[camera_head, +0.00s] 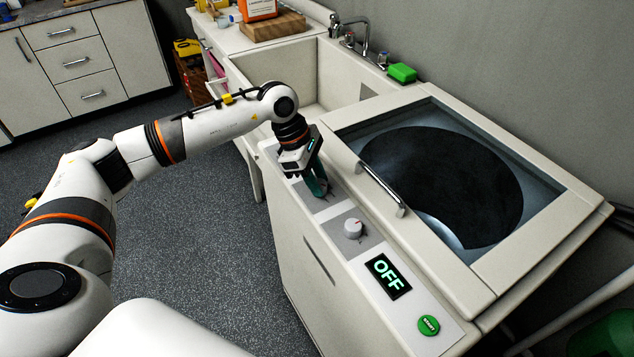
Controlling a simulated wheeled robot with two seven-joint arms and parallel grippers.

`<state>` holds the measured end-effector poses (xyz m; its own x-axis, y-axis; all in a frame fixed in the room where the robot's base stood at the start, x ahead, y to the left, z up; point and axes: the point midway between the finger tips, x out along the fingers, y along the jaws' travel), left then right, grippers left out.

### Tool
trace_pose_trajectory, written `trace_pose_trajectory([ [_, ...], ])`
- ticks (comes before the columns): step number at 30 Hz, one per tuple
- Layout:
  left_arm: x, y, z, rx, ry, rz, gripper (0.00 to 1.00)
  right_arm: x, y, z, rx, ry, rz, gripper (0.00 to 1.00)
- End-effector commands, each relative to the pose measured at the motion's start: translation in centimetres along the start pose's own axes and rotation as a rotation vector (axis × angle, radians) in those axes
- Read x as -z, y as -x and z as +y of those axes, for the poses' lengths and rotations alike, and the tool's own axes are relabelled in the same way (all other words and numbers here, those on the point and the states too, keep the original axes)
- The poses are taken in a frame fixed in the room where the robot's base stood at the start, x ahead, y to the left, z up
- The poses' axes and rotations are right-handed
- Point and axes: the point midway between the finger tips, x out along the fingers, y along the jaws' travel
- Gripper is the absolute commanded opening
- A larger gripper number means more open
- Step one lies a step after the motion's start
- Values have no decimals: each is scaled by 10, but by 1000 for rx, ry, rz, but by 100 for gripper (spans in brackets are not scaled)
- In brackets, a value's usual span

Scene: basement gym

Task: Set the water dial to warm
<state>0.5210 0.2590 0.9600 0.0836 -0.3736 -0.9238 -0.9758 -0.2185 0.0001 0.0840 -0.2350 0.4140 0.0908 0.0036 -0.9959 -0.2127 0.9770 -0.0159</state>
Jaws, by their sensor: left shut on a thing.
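A top-loading washing machine (300,247) stands at the right with its windowed lid closed. My left gripper (318,188) points down at the far end of this panel. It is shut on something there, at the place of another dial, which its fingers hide. I cannot read that dial's setting or its label. My right gripper is not in view.
The lid has a metal handle (382,189) close to the panel. Behind the washer are a sink (282,75) with a faucet (364,40), a green sponge (402,72) and a wooden block (273,27). Open floor (207,220) lies left of the washer.

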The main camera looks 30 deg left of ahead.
Motion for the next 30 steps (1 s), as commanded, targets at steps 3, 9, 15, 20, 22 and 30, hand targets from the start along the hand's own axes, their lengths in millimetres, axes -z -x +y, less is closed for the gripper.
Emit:
trace_pose_trajectory([
  [3,-2,-2,0,36,79,0,9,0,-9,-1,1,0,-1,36],
  [9,-1,-1,1,80,185,0,9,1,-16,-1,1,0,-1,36],
  [15,0,0,1,106,248,0,9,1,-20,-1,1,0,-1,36],
  [20,0,1,1,115,270,-1,9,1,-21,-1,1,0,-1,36],
  [22,0,1,1,116,274,-1,9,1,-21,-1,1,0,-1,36],
  [30,0,1,1,116,275,-1,9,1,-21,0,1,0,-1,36],
])
